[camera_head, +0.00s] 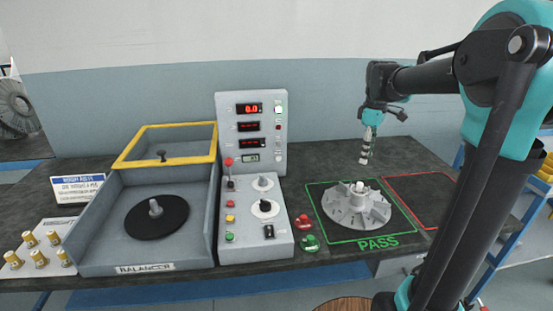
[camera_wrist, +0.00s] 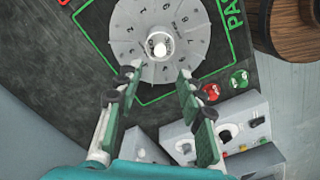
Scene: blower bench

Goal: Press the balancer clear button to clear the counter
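The balancer (camera_head: 88,258) stands on the left of the bench with its yellow-framed lid (camera_head: 125,160) raised and a bare black disc (camera_head: 157,222) inside. Its upright control panel (camera_head: 266,167) has three red displays; the top one (camera_head: 249,108) seems to read 0.0. A pale lit button (camera_head: 278,109) is beside that display, with small buttons below it. The labels are too small to tell which button clears the counter. My gripper (camera_head: 364,160) hangs above the bench, right of the panel and apart from it. In the wrist view, its fingers (camera_wrist: 157,82) are spread and empty.
A grey finned wheel (camera_head: 356,207) lies in the green PASS square (camera_head: 326,237); a red square (camera_head: 405,179) is right of it. Red (camera_head: 303,221) and green (camera_head: 310,243) pieces lie beside the sloped control box (camera_head: 275,245). Brass weights (camera_head: 40,257) stand far left.

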